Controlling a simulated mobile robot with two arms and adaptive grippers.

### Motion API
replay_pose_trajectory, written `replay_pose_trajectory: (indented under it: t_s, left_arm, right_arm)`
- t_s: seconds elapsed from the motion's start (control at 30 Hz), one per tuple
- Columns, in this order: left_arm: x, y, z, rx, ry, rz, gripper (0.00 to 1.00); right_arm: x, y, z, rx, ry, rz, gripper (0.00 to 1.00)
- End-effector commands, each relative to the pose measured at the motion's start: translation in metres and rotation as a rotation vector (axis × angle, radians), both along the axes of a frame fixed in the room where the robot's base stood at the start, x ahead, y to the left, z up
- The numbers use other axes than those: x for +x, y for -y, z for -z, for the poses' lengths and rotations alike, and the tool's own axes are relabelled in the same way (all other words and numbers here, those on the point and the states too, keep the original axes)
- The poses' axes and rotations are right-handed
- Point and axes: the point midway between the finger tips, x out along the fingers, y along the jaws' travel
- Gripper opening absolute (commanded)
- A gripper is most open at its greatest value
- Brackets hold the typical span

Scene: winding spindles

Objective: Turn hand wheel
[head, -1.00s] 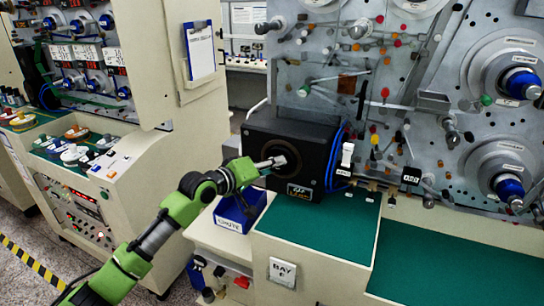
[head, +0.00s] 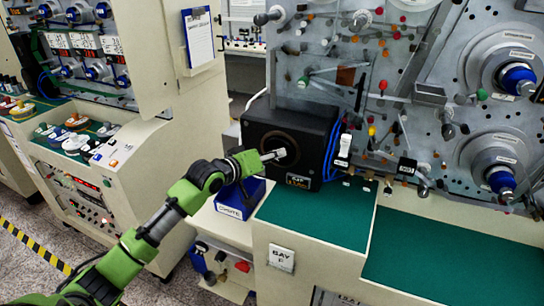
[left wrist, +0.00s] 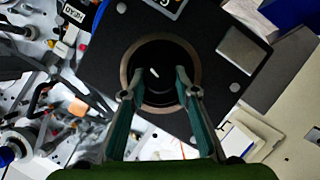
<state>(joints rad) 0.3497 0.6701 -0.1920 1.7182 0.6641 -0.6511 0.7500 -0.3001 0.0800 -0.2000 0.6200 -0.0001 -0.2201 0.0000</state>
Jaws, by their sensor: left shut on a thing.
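The hand wheel shows in the left wrist view as a dark round knob (left wrist: 155,73) with a white mark, inside a bronze ring (left wrist: 128,68). It sits on the face of a black box (head: 262,122) in the head view, where my gripper partly hides it. My left gripper (head: 274,156) reaches the box face from the left. In the left wrist view its two fingers (left wrist: 154,86) lie on either side of the dark knob and are shut on it. The exact contact is hard to see against the black. My right gripper is not in view.
A blue bin (head: 240,198) stands just below the box, under my left arm. A green-topped bench (head: 318,220) runs to the right. The machine panel (head: 440,60) behind carries spools, pegs and rods. A clipboard (head: 198,37) hangs on the cabinet at left.

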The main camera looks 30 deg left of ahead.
Motion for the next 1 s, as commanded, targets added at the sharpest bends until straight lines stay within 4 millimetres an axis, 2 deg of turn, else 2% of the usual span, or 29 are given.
replay_pose_trajectory:
  t_s: [0.03, 0.07, 0.1, 0.4, 0.53, 0.67, 1.0]
  left_arm:
    - [0.0, 0.001, 0.002, 0.0, -0.005, 0.001, 0.36]
    - [0.0, 0.001, 0.002, 0.0, -0.005, 0.001, 0.44]
    - [-0.001, 0.001, 0.002, 0.0, -0.005, 0.001, 0.45]
    - [-0.001, 0.0, 0.001, -0.002, -0.002, 0.001, 0.45]
    - [-0.007, -0.002, 0.0, -0.001, -0.004, 0.0, 0.45]
    - [-0.024, -0.005, -0.006, 0.001, -0.003, 0.001, 0.45]
    - [-0.086, -0.017, -0.025, 0.002, -0.005, 0.002, 0.45]
  right_arm:
    - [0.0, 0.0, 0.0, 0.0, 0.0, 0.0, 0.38]
    - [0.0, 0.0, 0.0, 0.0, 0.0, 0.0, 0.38]
    - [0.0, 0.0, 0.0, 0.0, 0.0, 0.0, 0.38]
    - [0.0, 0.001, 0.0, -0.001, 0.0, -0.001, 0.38]
    - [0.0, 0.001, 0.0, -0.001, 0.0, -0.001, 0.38]
    - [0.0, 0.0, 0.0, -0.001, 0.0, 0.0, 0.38]
    - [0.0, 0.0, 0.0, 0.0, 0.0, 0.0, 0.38]
